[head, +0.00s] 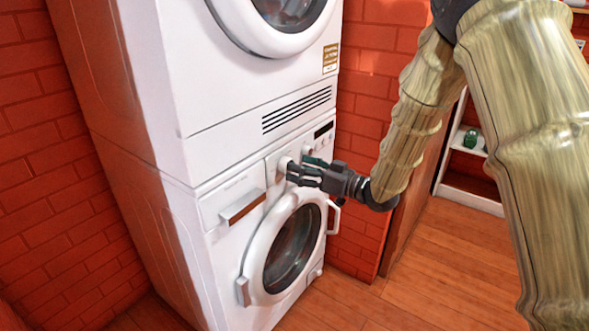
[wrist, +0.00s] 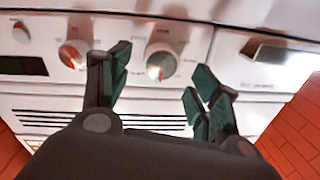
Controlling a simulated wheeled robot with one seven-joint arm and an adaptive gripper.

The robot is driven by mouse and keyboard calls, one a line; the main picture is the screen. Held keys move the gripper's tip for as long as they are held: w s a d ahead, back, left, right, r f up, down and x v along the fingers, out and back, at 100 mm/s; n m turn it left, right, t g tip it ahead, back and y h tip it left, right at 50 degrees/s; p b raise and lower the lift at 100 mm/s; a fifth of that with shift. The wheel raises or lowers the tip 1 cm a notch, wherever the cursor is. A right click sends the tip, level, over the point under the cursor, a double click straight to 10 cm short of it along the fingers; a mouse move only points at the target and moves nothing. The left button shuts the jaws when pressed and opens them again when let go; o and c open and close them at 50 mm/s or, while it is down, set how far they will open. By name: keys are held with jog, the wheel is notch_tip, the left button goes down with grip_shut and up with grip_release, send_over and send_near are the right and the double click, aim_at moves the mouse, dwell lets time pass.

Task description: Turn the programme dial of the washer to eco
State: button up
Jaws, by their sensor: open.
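The washer (head: 232,276) is the lower white machine of a stack. Its large round dial (head: 284,164), white with a grey and red face, sits on the control panel beside the detergent drawer. In the wrist view the dial (wrist: 161,62) appears between my two spread fingers, closer to the left one. My gripper (head: 298,171) is open, with dark green fingertips at the panel. The gripper also fills the lower part of the wrist view (wrist: 155,75). Whether a finger touches the dial cannot be told. The eco mark is too small to read.
A smaller knob with a red mark (wrist: 73,53) and another knob (wrist: 20,33) share the panel. The drawer handle (head: 243,206) juts out on the other side. The round door (head: 291,247) is below. A white shelf (head: 466,165) stands right; wooden floor (head: 430,270) is clear.

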jog(key=shift+x, duration=1.25)
jog(key=c, duration=1)
jog(key=shift+r+m+p, duration=0.15)
jog(key=shift+m+p, duration=0.15)
jog(key=shift+p, duration=0.25)
